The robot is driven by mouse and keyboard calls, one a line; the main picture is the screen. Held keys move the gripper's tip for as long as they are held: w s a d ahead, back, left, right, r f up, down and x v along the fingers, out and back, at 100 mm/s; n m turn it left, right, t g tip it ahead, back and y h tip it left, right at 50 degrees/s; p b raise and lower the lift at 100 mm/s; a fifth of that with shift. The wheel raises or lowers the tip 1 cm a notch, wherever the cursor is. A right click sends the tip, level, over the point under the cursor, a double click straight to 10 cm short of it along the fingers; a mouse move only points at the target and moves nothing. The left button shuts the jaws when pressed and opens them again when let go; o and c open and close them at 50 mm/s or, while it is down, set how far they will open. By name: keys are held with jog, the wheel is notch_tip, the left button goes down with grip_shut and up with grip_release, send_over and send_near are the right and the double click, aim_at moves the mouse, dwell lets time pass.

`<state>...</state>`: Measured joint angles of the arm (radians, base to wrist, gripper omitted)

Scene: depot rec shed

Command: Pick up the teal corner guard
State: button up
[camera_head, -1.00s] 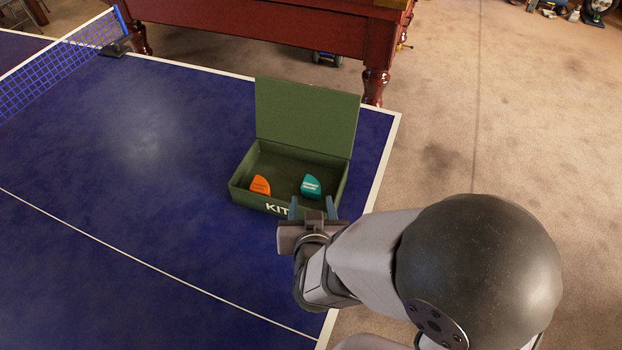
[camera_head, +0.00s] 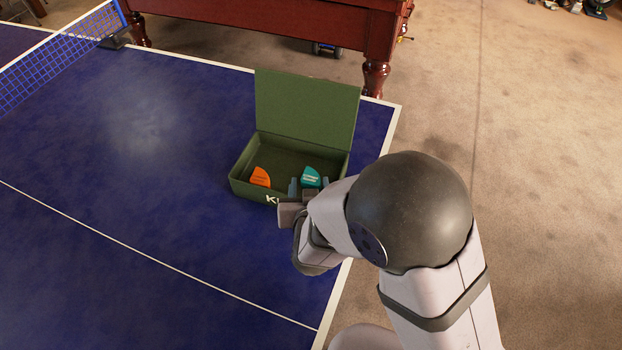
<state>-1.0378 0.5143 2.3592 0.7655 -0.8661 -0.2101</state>
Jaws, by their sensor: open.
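The teal corner guard (camera_head: 310,176) rests inside the green box at its right side, its lower part partly hidden by my gripper. The open green kit box (camera_head: 240,187) stands on the blue table with its lid raised at the back. My gripper (camera_head: 308,186) is open, its two fingertips at the front wall of the box, just in front of the teal guard. I cannot tell whether the fingers touch the guard. Nothing shows between the fingers.
An orange corner guard (camera_head: 260,177) lies in the left part of the box. The blue table (camera_head: 140,200) is clear to the left, with a net (camera_head: 60,60) at the far left. A wooden billiard table (camera_head: 270,30) stands behind.

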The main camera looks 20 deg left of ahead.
aim_at(311, 176)
jog(key=shift+d+p+x, duration=0.1)
jog(key=shift+p+x, duration=0.1)
jog(key=shift+x, duration=1.1)
jog(key=shift+d+p+x, duration=0.15)
jog(key=shift+x, duration=1.15)
jog(key=shift+f, duration=0.2)
jog(key=c, duration=0.8)
